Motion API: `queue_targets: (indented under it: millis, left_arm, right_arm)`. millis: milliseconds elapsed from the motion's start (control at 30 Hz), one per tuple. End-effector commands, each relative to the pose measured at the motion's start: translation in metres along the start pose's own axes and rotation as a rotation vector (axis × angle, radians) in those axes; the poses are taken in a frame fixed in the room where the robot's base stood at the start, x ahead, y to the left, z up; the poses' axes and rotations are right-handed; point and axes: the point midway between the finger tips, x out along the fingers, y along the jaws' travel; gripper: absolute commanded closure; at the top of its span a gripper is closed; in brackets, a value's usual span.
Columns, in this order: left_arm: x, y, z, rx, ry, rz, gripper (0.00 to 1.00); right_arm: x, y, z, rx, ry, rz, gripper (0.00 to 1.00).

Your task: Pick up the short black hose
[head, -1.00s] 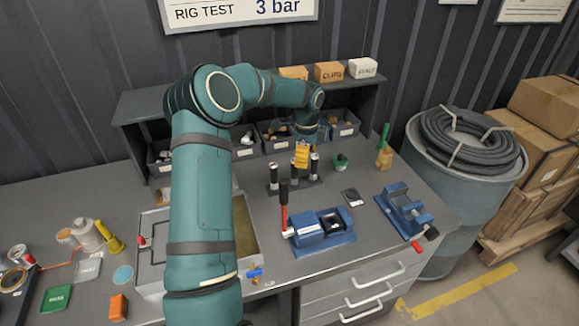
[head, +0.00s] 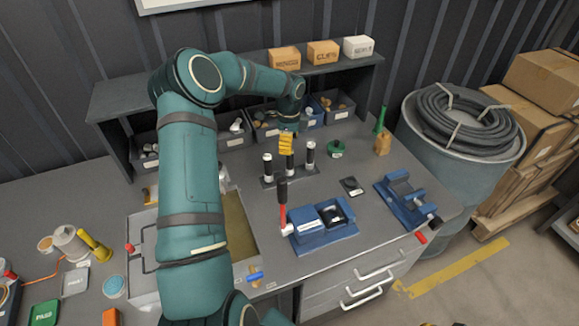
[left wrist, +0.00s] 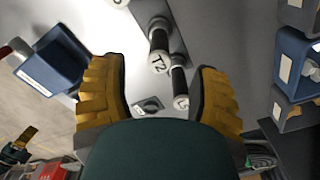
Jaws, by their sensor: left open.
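Several black hose pieces with pale ends stand upright in a small dark stand (head: 272,183) on the bench: a left one (head: 267,165), a middle one mostly behind my gripper, and a right one (head: 310,153). I cannot tell which is the short one. My left gripper (head: 286,144), with yellow fingers, is above the middle of the stand. In the left wrist view the fingers (left wrist: 158,78) are spread apart. A piece with a cap marked T2 (left wrist: 160,62) and another capped piece (left wrist: 181,102) show between them, with no contact visible.
A blue vise (head: 322,222) with a red-handled lever stands in front of the stand, and a second blue fixture (head: 405,200) is to the right. Parts bins (head: 267,132) line the back under a shelf. A small dark square item (head: 352,186) lies right of the stand.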

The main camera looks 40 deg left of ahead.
Motion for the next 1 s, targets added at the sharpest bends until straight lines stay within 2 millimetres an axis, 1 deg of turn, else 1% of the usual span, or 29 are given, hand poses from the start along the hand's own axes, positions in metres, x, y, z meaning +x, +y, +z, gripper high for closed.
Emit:
queue_targets:
  millis: [33,100,333,633,767,967,1000]
  left_arm:
    - [0.009,0.001,0.0,0.001,0.0,0.003,0.39]
    - [0.018,0.0,0.0,0.0,0.001,0.002,0.39]
    - [0.032,0.001,0.0,-0.001,0.001,0.002,0.39]
    - [0.072,0.002,-0.002,0.0,0.001,0.001,0.39]
    - [0.079,0.001,-0.002,-0.001,0.0,0.0,0.39]
    - [0.079,0.001,-0.002,-0.001,0.0,0.0,0.39]
    - [0.079,0.001,-0.002,-0.001,0.0,0.0,0.43]
  right_arm:
    - [0.0,0.0,0.0,0.0,0.0,0.0,1.0]
    - [0.0,0.0,0.0,0.0,0.0,0.0,1.0]
    - [0.0,0.0,0.0,-0.001,0.0,0.0,1.0]
    - [-0.004,-0.001,0.0,-0.001,0.0,-0.001,1.0]
    - [-0.004,-0.002,0.0,-0.001,0.0,-0.001,1.0]
    - [-0.004,-0.001,0.0,0.0,0.0,-0.001,1.0]
    - [-0.004,-0.001,0.0,0.0,0.0,-0.001,1.0]
